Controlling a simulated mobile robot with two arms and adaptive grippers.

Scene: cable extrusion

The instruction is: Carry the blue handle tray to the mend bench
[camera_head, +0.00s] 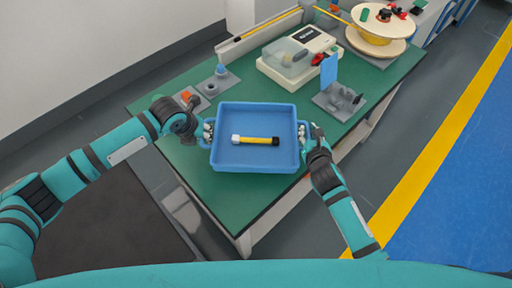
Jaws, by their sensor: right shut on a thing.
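The blue tray (254,165) has a handle on each side and appears over the front part of the green-topped bench (226,195). I cannot tell whether it rests on the bench or is slightly above it. A yellow handle piece (257,140) with a white end and a black end lies in it. My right gripper (304,134) is shut on the tray's right handle. My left gripper (207,132) is at the left handle; its fingers are too small to tell if they are shut.
Behind the tray are a beige machine (300,58) with a clear cover, a grey fixture with a blue plate (329,70), and a cable spool (376,25). Small grey blocks (217,84) stand at the back left. A yellow floor line (440,150) runs along the right.

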